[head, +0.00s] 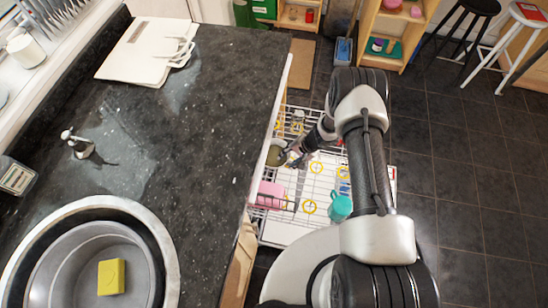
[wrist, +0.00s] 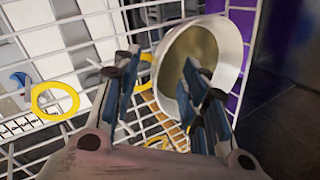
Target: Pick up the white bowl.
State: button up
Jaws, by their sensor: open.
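The white bowl (head: 276,155) sits in the wire rack close to the counter's edge, tilted, with its olive-looking inside showing. In the wrist view the bowl (wrist: 228,40) is large, its opening facing partly towards the camera. My gripper (head: 290,154) is at the bowl's right side in the head view. In the wrist view my gripper (wrist: 160,66) is open, its fingers spread left and right. The right finger overlaps the bowl's opening; the left finger lies outside its left rim. I cannot tell whether either touches it. The lower rim is partly hidden behind the right finger.
The white wire rack (head: 285,225) holds a pink item (head: 270,194), a teal cup (head: 340,207) and several yellow rings (head: 309,207). The dark counter (head: 190,150) borders it on the left. Thin rack wires surround the bowl. Open floor (head: 460,180) lies to the right.

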aim_at(274, 156)
jog(key=b+x, duration=0.1)
jog(key=x, duration=0.2)
jog(key=shift+f, duration=0.2)
jog(key=shift+r, duration=0.1)
grip_shut()
dwell(0.3)
